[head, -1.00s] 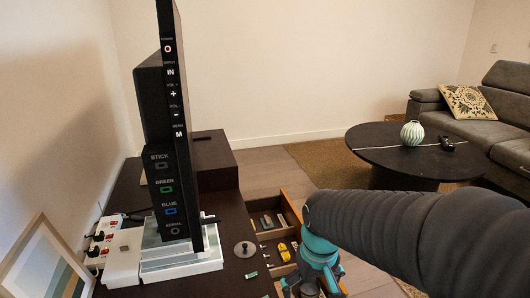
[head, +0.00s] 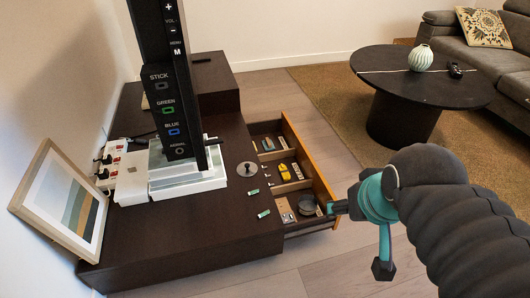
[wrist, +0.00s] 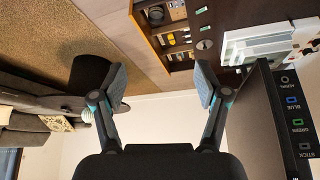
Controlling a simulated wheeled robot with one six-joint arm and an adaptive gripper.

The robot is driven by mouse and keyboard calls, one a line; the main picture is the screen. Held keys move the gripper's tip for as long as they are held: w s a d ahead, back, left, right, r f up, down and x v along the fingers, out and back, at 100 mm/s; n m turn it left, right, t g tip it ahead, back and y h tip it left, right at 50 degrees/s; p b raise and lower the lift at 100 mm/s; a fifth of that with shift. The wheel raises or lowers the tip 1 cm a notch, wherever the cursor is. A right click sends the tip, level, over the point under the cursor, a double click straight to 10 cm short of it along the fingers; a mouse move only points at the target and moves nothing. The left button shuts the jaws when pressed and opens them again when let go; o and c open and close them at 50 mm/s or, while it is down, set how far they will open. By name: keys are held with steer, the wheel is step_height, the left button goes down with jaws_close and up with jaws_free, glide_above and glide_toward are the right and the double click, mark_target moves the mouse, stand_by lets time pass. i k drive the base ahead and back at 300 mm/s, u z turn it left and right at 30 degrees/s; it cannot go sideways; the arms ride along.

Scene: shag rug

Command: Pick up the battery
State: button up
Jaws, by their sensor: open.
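Two small green-and-pale pieces that look like batteries lie apart on the dark cabinet top, a farther one (head: 253,192) and a nearer one (head: 263,213). They are too small to tell for sure which is the battery. They also show tiny near the top of the wrist view. My gripper (head: 359,239) is to their right in the head view, beyond the open drawer and above the floor. In the wrist view my gripper (wrist: 160,86) has its two fingers wide apart with nothing between them.
An open drawer (head: 316,178) holds several small items, including a yellow one (head: 284,172). A grey knobbed disc (head: 247,169) lies on the cabinet (head: 190,232). A screen (head: 172,100) and a picture frame (head: 62,205) stand at left. A round black table (head: 425,80) stands beyond.

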mark_target(267, 212)
steer(key=z, duration=0.9)
steer(key=k, duration=1.05)
steer(key=u, duration=1.35)
steer(key=i, duration=0.5)
